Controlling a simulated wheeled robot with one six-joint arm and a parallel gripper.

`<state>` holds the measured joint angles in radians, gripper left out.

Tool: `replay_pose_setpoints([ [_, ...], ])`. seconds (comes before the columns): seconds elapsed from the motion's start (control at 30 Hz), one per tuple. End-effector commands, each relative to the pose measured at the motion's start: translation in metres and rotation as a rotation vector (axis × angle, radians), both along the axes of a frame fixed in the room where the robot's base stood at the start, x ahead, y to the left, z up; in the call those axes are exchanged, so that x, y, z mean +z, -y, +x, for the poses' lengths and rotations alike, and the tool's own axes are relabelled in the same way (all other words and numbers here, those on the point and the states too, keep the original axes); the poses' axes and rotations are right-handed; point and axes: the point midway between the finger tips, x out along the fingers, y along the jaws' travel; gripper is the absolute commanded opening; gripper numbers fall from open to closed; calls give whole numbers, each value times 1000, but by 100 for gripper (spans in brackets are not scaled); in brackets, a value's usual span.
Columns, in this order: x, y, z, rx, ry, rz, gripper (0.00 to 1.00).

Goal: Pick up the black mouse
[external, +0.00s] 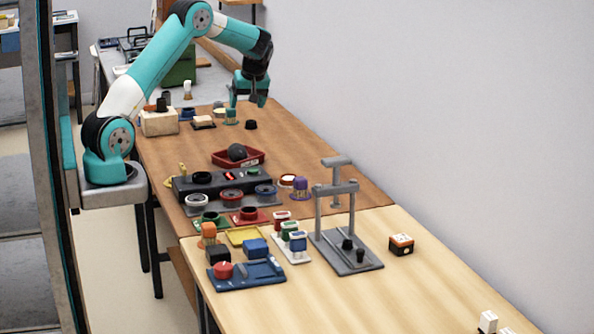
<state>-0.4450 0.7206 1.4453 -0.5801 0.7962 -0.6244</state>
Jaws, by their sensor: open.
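A dark, rounded object (238,152) that looks like the black mouse lies in a red tray (222,163) on the brown part of the table. It is small in this view, so I cannot be certain what it is. My gripper (248,102) points down over the far part of the brown table, behind the red tray in the picture. It is open, with nothing seen between its fingers. A small black piece (250,125) sits on the table just below it, apart from the fingers.
A green-based piece (231,117) stands close to my gripper. A beige box (159,122) is farther left. Nearer are a dark control box (222,187), several coloured parts and a grey stand (346,262). The light wood at the right front is mostly clear.

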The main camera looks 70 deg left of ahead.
Motion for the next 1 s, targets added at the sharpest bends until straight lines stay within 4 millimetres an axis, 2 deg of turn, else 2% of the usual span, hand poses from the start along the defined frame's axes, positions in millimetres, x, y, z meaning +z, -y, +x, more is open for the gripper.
replay_pose_setpoints([
  [0.17,-19,-11,2,23,4,3,76],
  [0.6,-104,-45,-7,20,4,1,76],
  [0.87,-122,-52,-9,18,5,2,76],
  [1.0,-143,-57,-13,18,3,1,76],
])
